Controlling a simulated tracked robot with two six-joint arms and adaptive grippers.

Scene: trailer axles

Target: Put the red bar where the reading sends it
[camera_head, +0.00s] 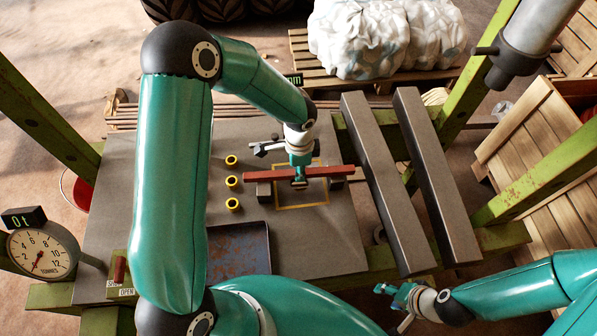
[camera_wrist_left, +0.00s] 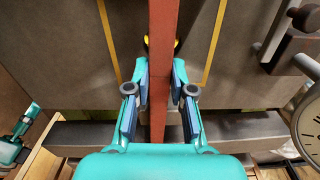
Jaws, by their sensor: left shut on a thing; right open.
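The red bar (camera_head: 330,171) lies level across the yellow outlined square (camera_head: 302,206) on the grey table, apparently on or just above dark blocks at its ends. My left gripper (camera_head: 300,179) is shut on the middle of the red bar; in the left wrist view its fingers (camera_wrist_left: 160,100) stand on both sides of the bar (camera_wrist_left: 162,50). A round dial marked TONNES (camera_head: 40,255) stands at the left, its needle pointing down-left near the low end. The display above it (camera_head: 22,218) reads 0t. My right gripper (camera_head: 400,299) is open and empty at the lower right.
A dark tray (camera_head: 237,250) lies on the table's front. Several yellow rings (camera_head: 232,181) stand left of the bar. A red lever (camera_head: 119,268) has SHUT and OPEN labels. Two grey beams (camera_head: 435,175) lie to the right. A wooden crate (camera_head: 535,140) stands farther right.

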